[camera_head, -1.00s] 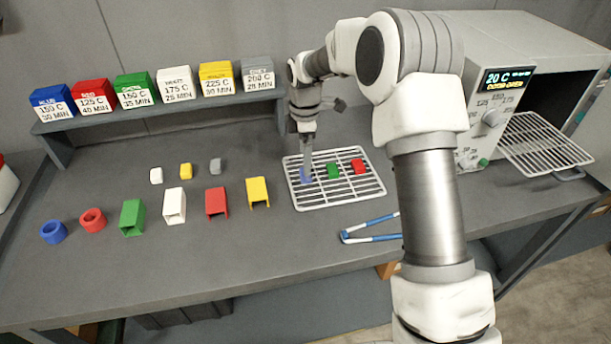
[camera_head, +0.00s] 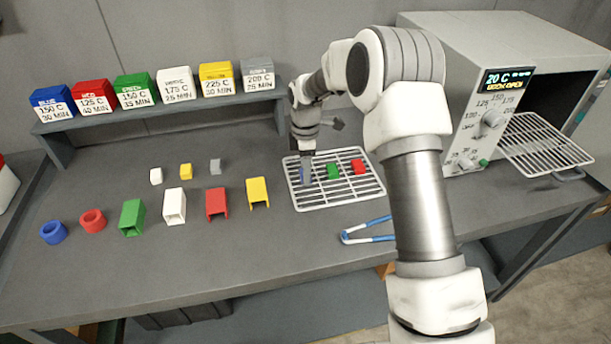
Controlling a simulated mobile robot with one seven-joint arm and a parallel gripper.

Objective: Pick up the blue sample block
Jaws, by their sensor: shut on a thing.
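The blue sample block (camera_head: 302,175) is on the left part of the wire rack (camera_head: 339,202), mostly hidden by my gripper. My gripper (camera_head: 305,174) points down over the rack and is shut on the blue block. I cannot tell whether the block still touches the rack. A green block (camera_head: 333,171) and a red block (camera_head: 358,166) lie on the rack to the right of it.
White (camera_head: 156,176), yellow (camera_head: 186,171) and grey (camera_head: 215,166) blocks lie on the bench left of the rack. Several coloured parts stand in front of them. Blue-handled tongs (camera_head: 368,238) lie before the rack. An open oven (camera_head: 500,95) stands at right, its wire shelf (camera_head: 545,146) pulled out.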

